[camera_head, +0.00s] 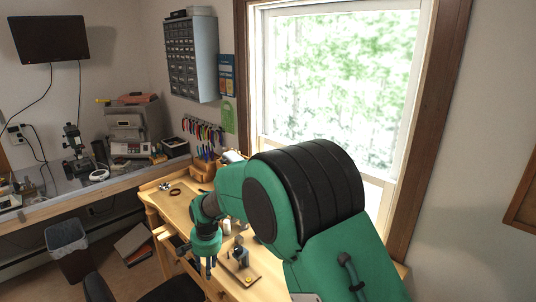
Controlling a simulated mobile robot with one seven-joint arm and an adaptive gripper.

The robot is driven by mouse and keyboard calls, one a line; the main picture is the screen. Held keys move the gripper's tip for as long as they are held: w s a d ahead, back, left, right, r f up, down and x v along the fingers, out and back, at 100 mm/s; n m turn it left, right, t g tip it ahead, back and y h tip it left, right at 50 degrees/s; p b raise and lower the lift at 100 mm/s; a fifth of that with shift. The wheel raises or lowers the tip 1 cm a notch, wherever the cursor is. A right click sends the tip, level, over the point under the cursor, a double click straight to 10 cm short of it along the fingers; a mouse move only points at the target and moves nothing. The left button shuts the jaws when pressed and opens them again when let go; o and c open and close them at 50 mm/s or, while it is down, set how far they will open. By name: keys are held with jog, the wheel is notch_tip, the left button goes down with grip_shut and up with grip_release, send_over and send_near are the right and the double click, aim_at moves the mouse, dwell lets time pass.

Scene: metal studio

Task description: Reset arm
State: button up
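My green and black arm reaches in from the lower right of the head view. Its wrist bends down over the wooden workbench (150,199), near the bench's front side. My gripper (204,268) hangs below the wrist with its dark fingers pointing down. It is too small and dark here to tell how far the fingers are apart. I see no object clearly between them. The large arm joint hides the right part of the bench.
A small board with parts (240,272) lies on the bench right of my gripper. A dark ring (175,192) lies farther left. A chair (170,290) and a waste bin (68,245) stand in front. The window (340,80) and wall are behind my arm.

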jog(key=s+d+r+n+t+b, duration=0.1)
jog(key=s+d+r, duration=0.5)
jog(key=d+r, duration=0.6)
jog(key=s+d+r+t, duration=0.1)
jog(key=s+d+r, duration=0.5)
jog(key=d+r, duration=0.65)
jog(key=s+d+t, duration=0.1)
jog(key=s+d, duration=0.8)
jog(key=s, duration=0.4)
jog(key=s+d+n+t+h+b, duration=0.1)
jog(key=s+d, duration=0.8)
jog(key=s, duration=0.4)
jog(key=shift+d+r+h, duration=0.15)
jog(key=shift+r+h, duration=0.15)
